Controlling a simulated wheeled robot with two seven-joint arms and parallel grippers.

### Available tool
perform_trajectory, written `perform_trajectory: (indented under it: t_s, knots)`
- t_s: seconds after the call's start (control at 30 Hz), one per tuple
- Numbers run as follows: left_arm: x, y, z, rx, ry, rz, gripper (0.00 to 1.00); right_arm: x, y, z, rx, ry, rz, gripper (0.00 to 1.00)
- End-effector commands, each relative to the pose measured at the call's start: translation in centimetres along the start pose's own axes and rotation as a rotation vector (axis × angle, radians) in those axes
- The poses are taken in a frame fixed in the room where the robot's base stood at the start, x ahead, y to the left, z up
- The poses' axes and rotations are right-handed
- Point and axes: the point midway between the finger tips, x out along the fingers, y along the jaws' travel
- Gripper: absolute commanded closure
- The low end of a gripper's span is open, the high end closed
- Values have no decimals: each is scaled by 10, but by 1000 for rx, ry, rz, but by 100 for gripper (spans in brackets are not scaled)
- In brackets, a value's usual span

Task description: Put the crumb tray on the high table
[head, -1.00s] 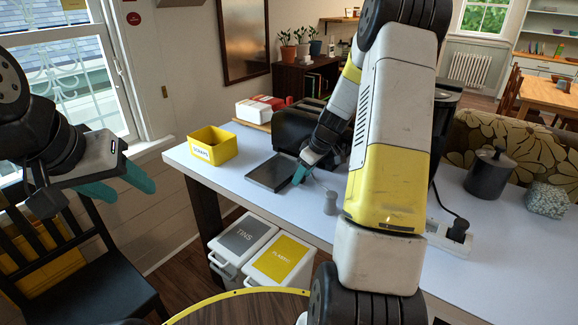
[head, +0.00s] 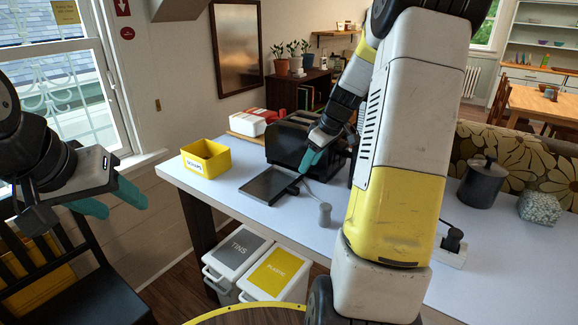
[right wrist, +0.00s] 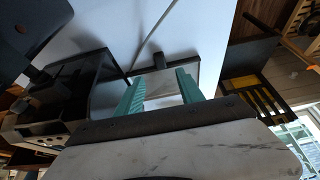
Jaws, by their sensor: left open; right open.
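The crumb tray (head: 268,187) is a flat dark tray lying on the pale-topped table (head: 235,208), in front of the black toaster (head: 287,140). My right gripper (head: 309,160) is open and empty by the tray's right end, close to the toaster; I cannot tell whether it touches the tray. In the right wrist view its teal fingers (right wrist: 160,92) stand apart, with a pale reflecting, dark-edged surface between and beyond them. My left gripper (head: 103,200) is open and empty at the left, off the table above a black chair. Which table counts as the high one is unclear.
A yellow scraps box (head: 206,159) stands at the table's left end. A grey cylinder (head: 324,214) stands right of the tray. A dark canister (head: 482,184) and a patterned pot (head: 539,207) are at the right. Tins and plastic bins (head: 275,273) stand below the front edge.

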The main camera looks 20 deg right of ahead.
Motion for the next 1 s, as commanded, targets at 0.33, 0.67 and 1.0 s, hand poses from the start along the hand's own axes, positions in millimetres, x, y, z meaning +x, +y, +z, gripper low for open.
perform_trajectory:
  t_s: [0.33, 0.67, 1.0]
  knots:
    - [0, 0, 0, 0, 0, 0, 48, -83, -97, -22, 149, 28, 61, 55]
    - [0, 0, 0, 0, 0, 0, 48, -151, -231, 18, 438, 132, 119, 55]
    - [0, 0, 0, 0, 0, 0, 48, -159, -268, 46, 568, 188, 122, 55]
